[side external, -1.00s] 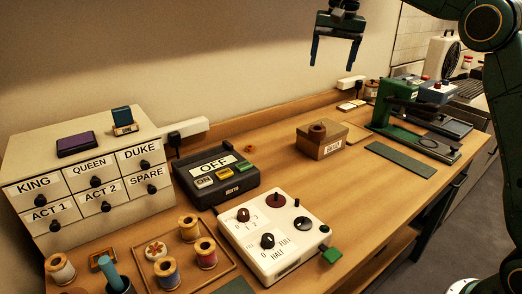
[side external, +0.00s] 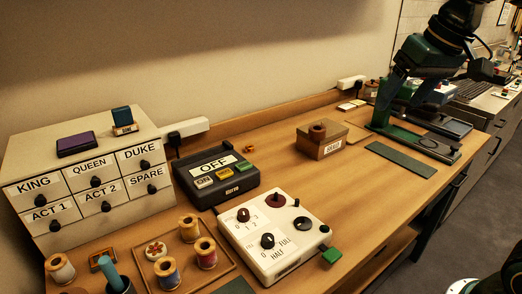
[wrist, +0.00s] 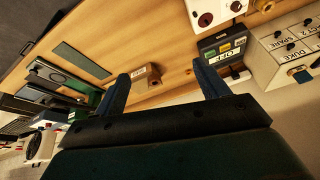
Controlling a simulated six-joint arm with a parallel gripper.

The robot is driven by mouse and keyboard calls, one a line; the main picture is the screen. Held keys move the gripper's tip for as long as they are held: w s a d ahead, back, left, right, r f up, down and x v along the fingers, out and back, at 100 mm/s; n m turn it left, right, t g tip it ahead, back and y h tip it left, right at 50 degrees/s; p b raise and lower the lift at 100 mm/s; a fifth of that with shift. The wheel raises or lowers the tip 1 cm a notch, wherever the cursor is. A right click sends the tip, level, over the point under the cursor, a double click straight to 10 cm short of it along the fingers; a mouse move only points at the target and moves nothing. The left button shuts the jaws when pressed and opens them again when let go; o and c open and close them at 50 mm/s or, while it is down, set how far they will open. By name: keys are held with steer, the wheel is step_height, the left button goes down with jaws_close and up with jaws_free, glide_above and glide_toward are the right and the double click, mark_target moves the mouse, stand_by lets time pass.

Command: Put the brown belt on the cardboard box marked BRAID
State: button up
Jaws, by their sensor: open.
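The small cardboard box (side external: 320,146) stands mid-table in the side view, with a white label too small to read surely. A round brown coil (side external: 317,131), which looks like the rolled belt, sits on top of it. The box (wrist: 141,76) also shows in the wrist view, between the fingers in the picture but well beyond them. My gripper (wrist: 163,84) is open and empty. In the side view my gripper is at the upper right, in front of the green machine, and its fingertips are hard to make out.
The green machine (side external: 426,145) and a flat green mat (side external: 400,160) lie right of the box. A black OFF device (side external: 216,175), a white control panel (side external: 285,255) and a labelled drawer cabinet (side external: 90,200) stand left.

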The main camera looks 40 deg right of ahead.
steer(key=s+a+f+n+t, duration=0.1)
steer(key=s+f+n, duration=0.2)
steer(key=s+f, duration=0.6)
steer(key=shift+s+a+f, duration=0.15)
steer(key=shift+s+a, duration=0.25)
steer(key=shift+s, duration=0.8)
steer(key=shift+o, duration=0.5)
steer(key=w+d+r+m+g+h, duration=0.1)
steer(key=w+d+r+m, duration=0.3)
steer(key=w, duration=0.7)
steer(key=w+d+r+m+h, duration=0.2)
steer(key=w+d+r, duration=0.3)
steer(key=w, duration=0.6)
steer(key=w+d+f+m+g, duration=0.1)
steer(key=w+f+m, duration=0.2)
steer(key=w, duration=0.6)
steer(key=w+d+f+m+g, duration=0.1)
steer(key=w+f+m, duration=0.3)
steer(key=w+f, duration=0.3)
steer(key=w, duration=0.3)
steer(key=shift+d+f+m+g+h, duration=0.15)
steer(key=shift+f+m+g+h, duration=0.15)
steer(key=shift+f+g+h, duration=0.1)
